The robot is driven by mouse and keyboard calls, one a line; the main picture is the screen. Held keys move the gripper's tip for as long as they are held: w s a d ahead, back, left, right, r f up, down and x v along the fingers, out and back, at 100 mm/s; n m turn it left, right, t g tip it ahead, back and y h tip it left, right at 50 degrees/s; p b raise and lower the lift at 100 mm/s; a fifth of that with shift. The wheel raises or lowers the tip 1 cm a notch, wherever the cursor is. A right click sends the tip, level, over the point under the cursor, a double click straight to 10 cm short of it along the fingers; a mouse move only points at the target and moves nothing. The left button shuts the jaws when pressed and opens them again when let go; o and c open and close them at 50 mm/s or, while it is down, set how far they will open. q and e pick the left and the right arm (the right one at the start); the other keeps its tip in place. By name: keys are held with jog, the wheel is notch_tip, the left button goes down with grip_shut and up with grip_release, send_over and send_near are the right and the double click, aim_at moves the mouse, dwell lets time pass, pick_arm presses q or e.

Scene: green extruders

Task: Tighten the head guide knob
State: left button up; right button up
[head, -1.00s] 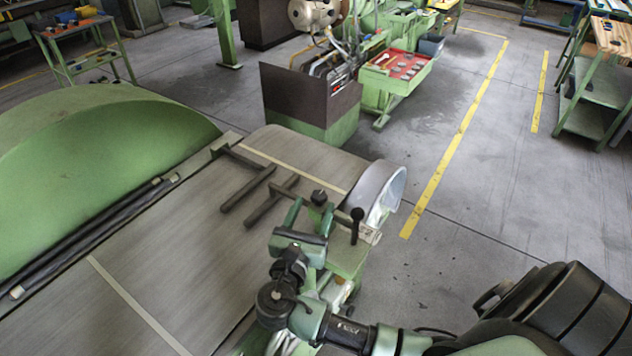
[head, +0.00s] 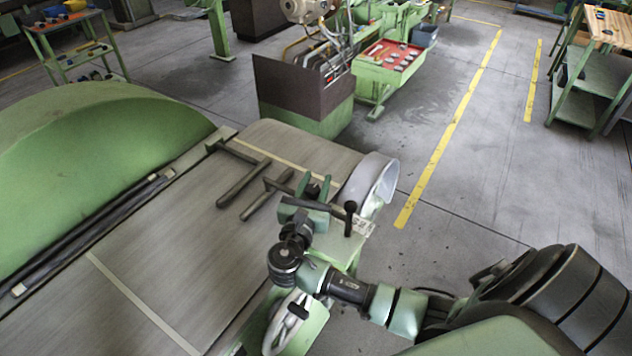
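My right gripper (head: 314,187) reaches in from the lower right, with its two green fingers pointing away over the machine's guide bar. The fingers stand on either side of a small dark knob, which they and the gripper body now largely hide. I cannot tell whether they press on it. A dark T-shaped bar (head: 268,196) runs left from the guide area over the grey machine table. My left gripper is not in view.
The large green wheel cover (head: 110,140) fills the left. A grey curved guard (head: 369,184) stands close to the right of the gripper. Beyond are a dark box-shaped machine part (head: 300,92) and a red tray (head: 390,58).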

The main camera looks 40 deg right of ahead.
grip_shut()
jog(key=shift+s+m+g+h, duration=0.15)
jog(key=shift+m+g+h, duration=0.7)
jog(key=shift+g, duration=0.35)
jog(key=m+g, duration=0.1)
jog(key=g+h, duration=0.1)
jog(key=m+g, duration=0.1)
jog(key=shift+s+d+m+g+h, duration=0.2)
jog(key=shift+s+m+g+h, duration=0.05)
jog(key=shift+m+g+h, duration=0.1)
jog(key=m+g+b, duration=0.1)
jog(key=m+g, duration=0.1)
jog(key=g, duration=0.1)
jog(key=s+m+g+b, duration=0.1)
jog(key=m+g, duration=0.2)
jog(key=g, duration=0.1)
jog(key=s+m+g+b, duration=0.1)
jog(key=m+g+b, duration=0.1)
jog(key=g, duration=0.2)
jog(key=shift+f, duration=0.2)
jog(key=shift+s+a+r+m+g+y+b, duration=0.1)
jog(key=shift+m+g+y+b, duration=0.2)
jog(key=shift+m+g+b, duration=0.3)
jog(key=shift+s+r+m+g+y+b, duration=0.1)
jog(key=shift+m+g+y+b, duration=0.25)
jog(key=shift+g, duration=0.4)
